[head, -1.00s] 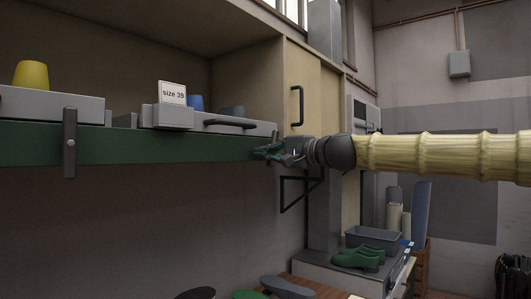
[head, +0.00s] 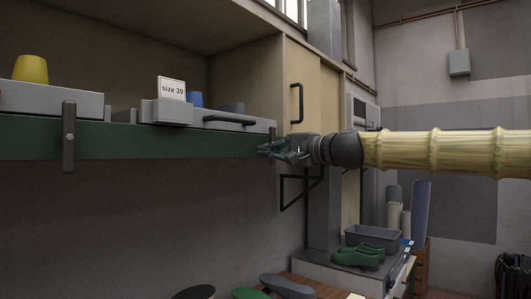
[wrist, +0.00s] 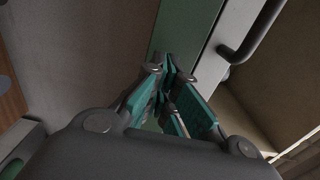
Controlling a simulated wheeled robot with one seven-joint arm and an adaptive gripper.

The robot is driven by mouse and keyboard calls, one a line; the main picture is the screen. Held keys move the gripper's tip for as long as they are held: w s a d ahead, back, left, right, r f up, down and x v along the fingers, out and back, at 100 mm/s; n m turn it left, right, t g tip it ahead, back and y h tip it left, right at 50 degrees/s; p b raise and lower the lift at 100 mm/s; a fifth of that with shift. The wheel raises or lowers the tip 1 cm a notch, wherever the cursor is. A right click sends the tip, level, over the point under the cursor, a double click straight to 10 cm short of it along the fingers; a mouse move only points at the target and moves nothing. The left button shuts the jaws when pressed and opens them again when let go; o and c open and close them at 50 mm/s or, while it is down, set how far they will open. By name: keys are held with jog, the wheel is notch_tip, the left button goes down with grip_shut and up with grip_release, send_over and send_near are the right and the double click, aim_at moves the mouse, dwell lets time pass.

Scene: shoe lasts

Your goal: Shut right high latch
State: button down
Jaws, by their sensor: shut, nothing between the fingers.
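A grey latch (head: 68,138) hangs upright across the green shelf edge (head: 160,142) at the left of the head view. In the wrist view the teal-padded fingers (wrist: 170,70) come together in front of the green edge (wrist: 185,30). I cannot tell whether they touch it.
A grey drawer front with a dark handle (head: 228,121) sits above the edge, also seen in the wrist view (wrist: 252,32). A "size 39" card (head: 171,89) and a yellow cup (head: 30,68) stand on the shelf. A cabinet door (head: 303,85) is behind my gripper.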

jog(key=v, duration=0.7)
dwell(0.5)
jog(key=shift+s, duration=0.1)
